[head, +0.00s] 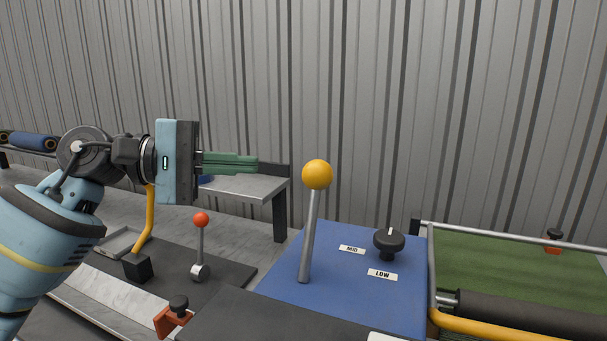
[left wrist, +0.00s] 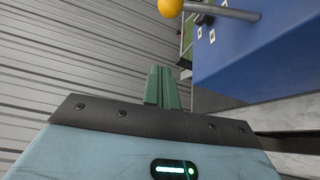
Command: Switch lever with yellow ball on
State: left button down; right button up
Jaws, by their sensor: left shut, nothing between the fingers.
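The lever with the yellow ball (head: 317,175) stands on a blue panel (head: 340,290), its grey rod rising nearly upright with a slight lean to the right. My left gripper (head: 256,165) is to the left of the ball at about its height in the picture, fingers shut and empty, pointing right toward it with a gap between. In the left wrist view the yellow ball (left wrist: 171,7) is at the top edge, beyond the shut green fingers (left wrist: 161,88), and its rod runs right to the blue panel. My right gripper is not in view.
A shorter lever with a red ball (head: 201,219) stands on a dark plate below my left gripper. Green turf (head: 500,265) with a roller lies at right. A grey table (head: 245,187) stands behind.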

aim_at(307, 165)
pick_arm(q)
jog(key=shift+s+r, duration=0.1)
jog(key=s+d+p, duration=0.1)
jog(key=d+p, duration=0.2)
jog(key=d, duration=0.6)
jog(key=shift+s+d, duration=0.15)
jog(key=shift+s, duration=0.25)
dwell(0.5)
